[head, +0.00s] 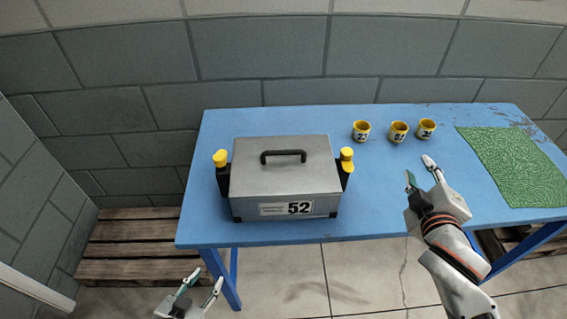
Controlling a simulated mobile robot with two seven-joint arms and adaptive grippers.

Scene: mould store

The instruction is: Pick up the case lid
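The case is a grey metal box marked 52, standing on the left half of the blue table (380,207). Its flat grey lid (262,178) is on top, with a black arched handle (284,153). A black clamp with a yellow knob sits at each side of the case, the left one (221,160) and the right one (346,155). My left gripper (202,284) is low at the bottom of the view, in front of the table, open and empty. My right gripper (420,171) is over the table, right of the case, open and empty, apart from everything.
A green patterned mat (512,165) lies at the right end. A wooden pallet (130,245) is on the floor at left. The wall is close behind.

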